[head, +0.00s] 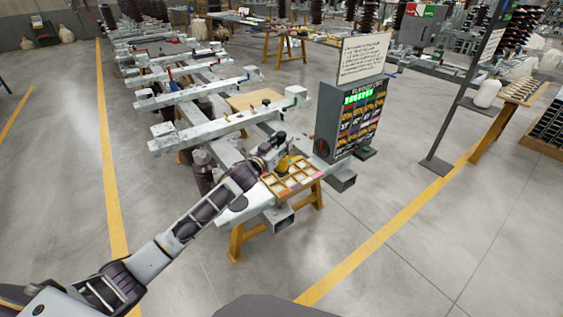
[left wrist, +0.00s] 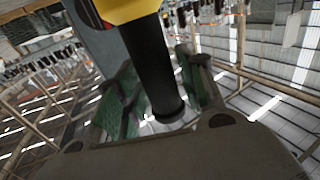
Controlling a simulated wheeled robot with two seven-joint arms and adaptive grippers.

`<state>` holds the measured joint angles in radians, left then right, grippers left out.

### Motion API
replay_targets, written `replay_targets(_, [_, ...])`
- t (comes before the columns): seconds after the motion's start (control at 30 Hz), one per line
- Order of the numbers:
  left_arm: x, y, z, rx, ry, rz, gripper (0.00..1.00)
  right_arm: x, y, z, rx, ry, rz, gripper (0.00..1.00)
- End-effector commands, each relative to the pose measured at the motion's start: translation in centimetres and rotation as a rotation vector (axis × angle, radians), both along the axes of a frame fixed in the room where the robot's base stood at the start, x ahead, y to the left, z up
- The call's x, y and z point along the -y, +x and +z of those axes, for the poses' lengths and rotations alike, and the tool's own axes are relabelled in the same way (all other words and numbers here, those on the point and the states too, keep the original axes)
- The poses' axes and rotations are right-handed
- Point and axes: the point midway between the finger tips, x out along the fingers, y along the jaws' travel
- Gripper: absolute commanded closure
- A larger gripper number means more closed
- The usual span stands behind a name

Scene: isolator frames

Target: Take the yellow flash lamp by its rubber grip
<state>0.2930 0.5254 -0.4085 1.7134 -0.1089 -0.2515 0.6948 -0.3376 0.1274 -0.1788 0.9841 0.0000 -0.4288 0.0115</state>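The yellow flash lamp (left wrist: 135,8) shows at the top of the left wrist view. Its black rubber grip (left wrist: 153,70) runs down between the two fingers of my left gripper (left wrist: 165,85). The fingers lie close on both sides of the grip, with no clear gap, so the gripper looks shut on it. In the head view my left gripper (head: 274,150) is over the front end of the bench, and the yellow lamp body (head: 283,163) shows just below it. The gripper hides part of the lamp. My right gripper is not in view.
A compartment tray (head: 293,186) lies on the bench end below the gripper. A dark cabinet with a lit green display (head: 327,135) and a sign (head: 362,58) stand close on the right. Isolator frames (head: 190,93) stretch behind. The grey floor at the front right is clear.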

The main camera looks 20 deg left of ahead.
Motion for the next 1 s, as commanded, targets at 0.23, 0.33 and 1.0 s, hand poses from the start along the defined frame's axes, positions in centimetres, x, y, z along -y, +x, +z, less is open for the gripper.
replay_targets(0.23, [0.00,-0.01,-0.01,0.000,0.000,0.000,0.97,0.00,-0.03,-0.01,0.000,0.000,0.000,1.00])
replay_targets(0.33, [0.00,-0.01,-0.01,0.000,0.000,0.000,1.00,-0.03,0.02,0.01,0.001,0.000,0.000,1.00])
replay_targets(1.0, [0.00,0.04,0.84,0.008,0.000,-0.001,1.00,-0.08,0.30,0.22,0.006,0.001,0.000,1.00])
